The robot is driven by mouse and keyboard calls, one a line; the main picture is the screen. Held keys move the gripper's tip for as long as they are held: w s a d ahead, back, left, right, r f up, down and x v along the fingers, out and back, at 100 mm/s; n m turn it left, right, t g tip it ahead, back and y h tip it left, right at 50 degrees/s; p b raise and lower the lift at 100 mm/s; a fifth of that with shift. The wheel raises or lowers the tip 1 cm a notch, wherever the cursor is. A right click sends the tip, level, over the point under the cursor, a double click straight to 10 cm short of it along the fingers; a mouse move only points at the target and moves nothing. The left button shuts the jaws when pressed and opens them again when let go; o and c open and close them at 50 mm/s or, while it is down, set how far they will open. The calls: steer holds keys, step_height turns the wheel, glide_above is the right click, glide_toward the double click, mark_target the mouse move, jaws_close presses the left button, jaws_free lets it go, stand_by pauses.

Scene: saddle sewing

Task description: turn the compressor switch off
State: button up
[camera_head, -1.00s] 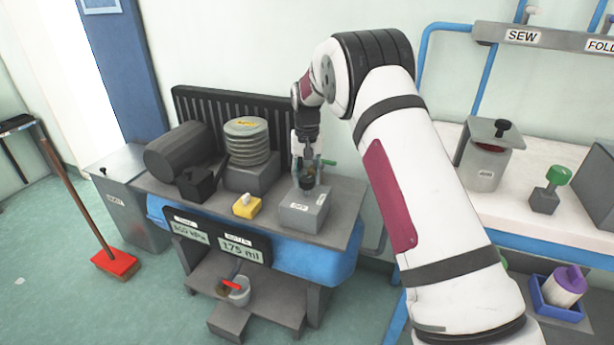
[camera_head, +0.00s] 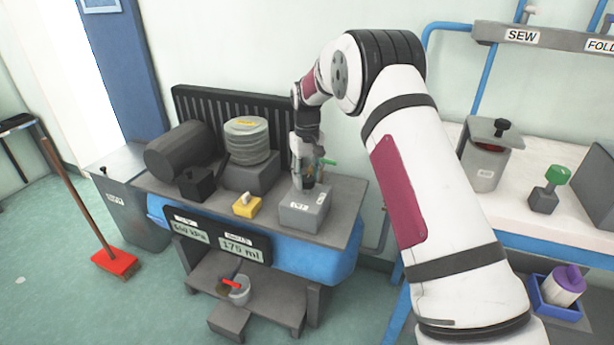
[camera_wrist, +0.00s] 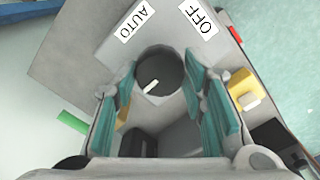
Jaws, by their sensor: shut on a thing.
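The compressor switch is a grey box (camera_head: 305,212) on the right end of the compressor's top. In the wrist view its face carries an AUTO label (camera_wrist: 132,20) and an OFF label (camera_wrist: 198,17). Its dark round knob (camera_wrist: 158,66) has a white pointer mark on the lower part of its face; I cannot tell which label it points to. My gripper (camera_head: 309,186) reaches down over the box, and its teal finger pads (camera_wrist: 165,100) are on both sides of the knob, shut on it. In the head view the gripper mostly hides the knob.
A yellow block (camera_head: 247,206), a black block (camera_head: 195,184) and a stack of grey discs (camera_head: 247,142) stand left of the switch. A small green part (camera_head: 328,161) is close behind the gripper. A bench (camera_head: 540,215) with other items is at the right.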

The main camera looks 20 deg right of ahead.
mark_target(307, 179)
steer(key=o, duration=1.2)
steer(key=shift+c, duration=0.2)
step_height(307, 179, up, 12)
steer(key=shift+r, duration=0.1)
